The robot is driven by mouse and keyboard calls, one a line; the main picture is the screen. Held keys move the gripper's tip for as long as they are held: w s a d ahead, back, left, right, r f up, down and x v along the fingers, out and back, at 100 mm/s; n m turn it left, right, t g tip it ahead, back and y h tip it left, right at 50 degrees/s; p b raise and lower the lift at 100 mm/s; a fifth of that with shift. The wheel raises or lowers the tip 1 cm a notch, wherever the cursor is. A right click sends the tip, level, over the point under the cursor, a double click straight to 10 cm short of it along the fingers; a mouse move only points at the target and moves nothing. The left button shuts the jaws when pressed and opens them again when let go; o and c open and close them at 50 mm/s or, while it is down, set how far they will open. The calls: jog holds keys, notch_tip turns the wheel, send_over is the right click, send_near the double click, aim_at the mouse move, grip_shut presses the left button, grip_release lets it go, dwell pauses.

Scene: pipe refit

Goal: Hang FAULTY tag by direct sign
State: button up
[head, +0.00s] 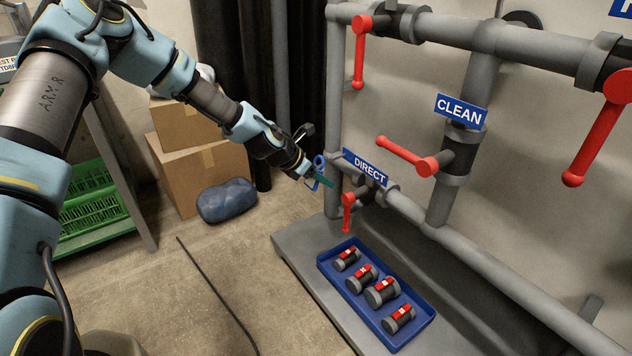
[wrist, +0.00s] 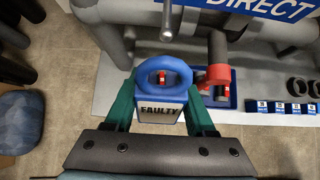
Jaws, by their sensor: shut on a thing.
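The blue FAULTY tag (wrist: 162,108) has a ring at its top (wrist: 165,66) and a pale label. My gripper (wrist: 160,90), with green fingers, is shut on it. In the head view my gripper (head: 323,180) is at the left end of the blue DIRECT sign (head: 365,167), and the tag shows as a small blue piece. The sign's lower part shows at the top right of the wrist view (wrist: 280,8). A thin grey peg (wrist: 166,20) appears just above the ring in the wrist view; the ring does not appear to be around it. Its depth is hard to tell.
A red valve handle (head: 347,208) hangs below the DIRECT sign, right of the tag in the wrist view (wrist: 215,78). Grey pipes (head: 335,110) stand close by. A blue tray (head: 412,338) with several red-and-black fittings lies below. Boxes (head: 215,165) stand left.

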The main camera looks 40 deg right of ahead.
aim_at(317, 157)
jog(key=d+f+b, duration=0.1)
jog(key=d+b, duration=0.1)
jog(key=d, duration=0.4)
jog(key=shift+s, duration=0.15)
dwell(0.5)
jog(key=shift+d, duration=0.1)
dwell(0.5)
jog(key=o, duration=1.4)
jog(key=p+v, duration=0.1)
jog(key=v, duration=0.9)
jog(key=shift+a+r+p, duration=0.25)
jog(key=shift+p, duration=0.1)
